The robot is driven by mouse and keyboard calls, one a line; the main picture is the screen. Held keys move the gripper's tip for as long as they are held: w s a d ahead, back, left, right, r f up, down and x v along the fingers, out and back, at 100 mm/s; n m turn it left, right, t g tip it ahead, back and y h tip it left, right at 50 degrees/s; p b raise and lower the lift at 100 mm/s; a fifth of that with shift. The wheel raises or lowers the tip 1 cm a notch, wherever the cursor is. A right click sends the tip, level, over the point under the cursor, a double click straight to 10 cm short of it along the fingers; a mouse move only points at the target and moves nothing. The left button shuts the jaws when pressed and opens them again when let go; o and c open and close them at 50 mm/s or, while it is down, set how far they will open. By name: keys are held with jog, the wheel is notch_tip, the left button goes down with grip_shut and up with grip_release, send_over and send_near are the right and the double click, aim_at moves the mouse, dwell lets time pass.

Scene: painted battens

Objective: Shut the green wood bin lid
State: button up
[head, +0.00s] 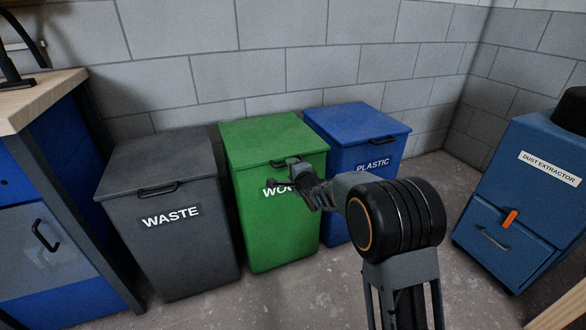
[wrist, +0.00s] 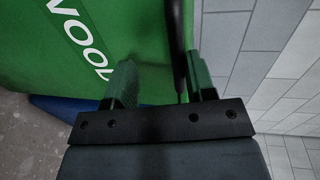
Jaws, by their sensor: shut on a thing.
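The green bin (head: 275,215), marked WOOD, stands between a grey bin and a blue bin. Its green lid (head: 262,135) lies down over the top of the bin, level with the neighbouring lids. My gripper (head: 288,170) is at the front edge of this lid, shut on its dark bar handle. In the wrist view the handle (wrist: 177,45) runs between the two fingers of my gripper (wrist: 160,82), and the green front with its white label fills the upper left. My wrist partly covers the label and the handle in the head view.
The grey WASTE bin (head: 168,225) stands close on the left, the blue PLASTIC bin (head: 358,135) close on the right, both with lids down. A block wall (head: 290,60) is behind. A blue dust extractor (head: 525,190) is at far right, a workbench (head: 35,100) at far left.

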jog(key=shift+s+d+f, duration=0.1)
jog(key=shift+s+f, duration=0.1)
jog(key=shift+f, duration=0.3)
jog(key=r+p+v, duration=0.1)
jog(key=p+v, duration=0.3)
jog(key=v, duration=0.9)
jog(key=shift+s+p, duration=0.25)
jog(key=shift+p, duration=0.1)
jog(key=shift+d, duration=0.1)
